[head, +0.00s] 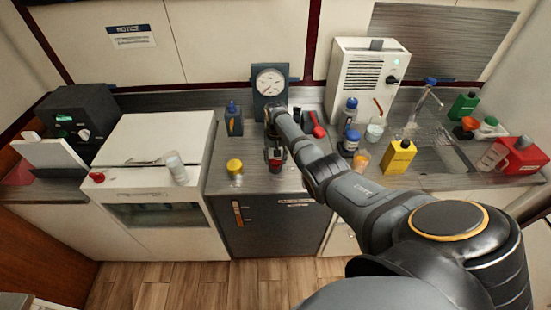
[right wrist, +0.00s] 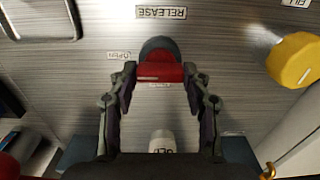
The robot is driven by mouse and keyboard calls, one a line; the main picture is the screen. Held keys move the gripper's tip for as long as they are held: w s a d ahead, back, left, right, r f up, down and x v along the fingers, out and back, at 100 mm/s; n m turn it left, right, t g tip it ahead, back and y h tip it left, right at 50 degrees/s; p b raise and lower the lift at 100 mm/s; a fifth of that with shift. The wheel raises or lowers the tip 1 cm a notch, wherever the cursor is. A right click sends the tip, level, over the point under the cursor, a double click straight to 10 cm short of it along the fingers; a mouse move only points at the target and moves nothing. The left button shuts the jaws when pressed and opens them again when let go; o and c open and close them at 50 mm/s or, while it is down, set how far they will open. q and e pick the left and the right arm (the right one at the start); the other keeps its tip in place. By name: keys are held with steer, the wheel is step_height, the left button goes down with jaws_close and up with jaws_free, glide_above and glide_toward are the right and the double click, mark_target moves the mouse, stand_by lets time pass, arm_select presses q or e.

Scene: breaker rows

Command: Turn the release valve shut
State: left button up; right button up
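The release valve has a red handle (right wrist: 160,72) on a dark round base, below an upside-down RELEASE label (right wrist: 161,12) in the right wrist view. A small OPEN label (right wrist: 118,53) is beside it. My right gripper (right wrist: 160,78) has one finger at each end of the handle, with no clear gap. It reaches down from above and partly hides the valve in the head view (head: 275,160). My left gripper is not in view.
A yellow knob (right wrist: 295,60) sits near the FILL label, beside the right finger. A yellow bottle (head: 398,158) and several containers stand right of my arm.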

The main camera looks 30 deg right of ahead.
steer(key=c, duration=0.3)
steer(key=shift+n, duration=0.3)
steer(key=n+p, duration=0.1)
steer(key=n, duration=0.2)
steer(key=shift+n, duration=0.3)
steer(key=n, duration=0.4)
steer(key=shift+n, duration=0.3)
steer(key=n, duration=0.4)
steer(key=shift+p, duration=0.3)
steer(key=n, duration=0.5)
